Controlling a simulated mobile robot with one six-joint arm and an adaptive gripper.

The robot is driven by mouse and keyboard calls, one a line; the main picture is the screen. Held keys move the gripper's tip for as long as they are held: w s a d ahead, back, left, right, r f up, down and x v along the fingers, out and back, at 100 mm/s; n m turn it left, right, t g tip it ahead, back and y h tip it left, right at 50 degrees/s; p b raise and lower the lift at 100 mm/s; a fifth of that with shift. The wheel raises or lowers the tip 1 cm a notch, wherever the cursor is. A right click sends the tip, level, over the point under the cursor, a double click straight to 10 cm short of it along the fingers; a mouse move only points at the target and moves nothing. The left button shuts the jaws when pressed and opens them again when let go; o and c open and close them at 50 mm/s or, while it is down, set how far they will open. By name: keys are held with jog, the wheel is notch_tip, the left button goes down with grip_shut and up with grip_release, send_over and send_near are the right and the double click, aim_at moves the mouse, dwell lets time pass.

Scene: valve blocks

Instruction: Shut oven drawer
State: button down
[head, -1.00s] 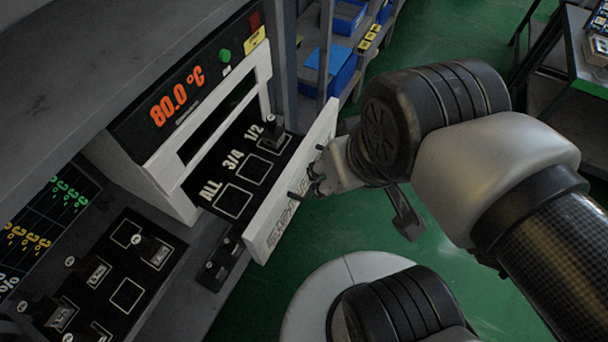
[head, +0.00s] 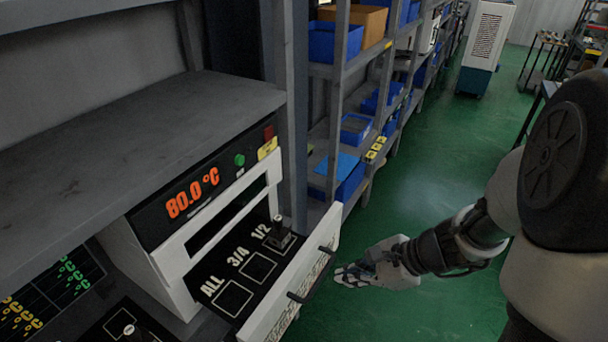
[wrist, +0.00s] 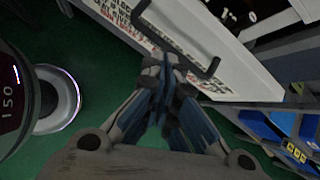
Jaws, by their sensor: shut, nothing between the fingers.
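The white oven (head: 165,262) shows 80.0 °C in orange. Its drawer (head: 262,322) is pulled out, with a black top marked ALL, 3/4 and 1/2. A small valve block (head: 281,236) sits at the 1/2 slot; the other two slots look empty. The drawer front has a dark bar handle (head: 312,275). My gripper (head: 342,276) is shut and empty, just in front of the drawer's outer face. In the wrist view my gripper (wrist: 165,65) points at the printed drawer front (wrist: 235,62), close to the handle (wrist: 178,50). I cannot tell whether it touches.
Grey shelves (head: 342,90) with blue bins (head: 356,128) stand beyond the oven. A dark panel with green and yellow markings (head: 50,295) lies at lower left. The green floor (head: 430,150) right of the shelves is open. A white cabinet (head: 487,45) stands far back.

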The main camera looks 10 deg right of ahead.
jog(key=d+f+m+t, duration=0.1)
jog(key=d+f+m, duration=0.4)
jog(key=shift+w+a+f+b, duration=0.75)
jog(key=shift+w+a+f, duration=0.45)
jog(key=shift+a, duration=0.25)
jog(key=shift+w+a+f+b, duration=0.8)
jog(key=shift+w+a+f, duration=0.25)
jog(key=shift+w+a, duration=0.4)
jog(key=shift+w+a+f+b, duration=0.75)
jog(key=shift+w+a+f, duration=0.4)
jog(key=shift+a, duration=0.35)
send_over(259, 257)
jog(key=shift+s+d, duration=0.2)
jog(key=shift+s, duration=0.05)
jog(key=shift+w+a+r, duration=0.1)
jog(key=shift+w+a, duration=0.05)
jog(key=shift+w, duration=0.05)
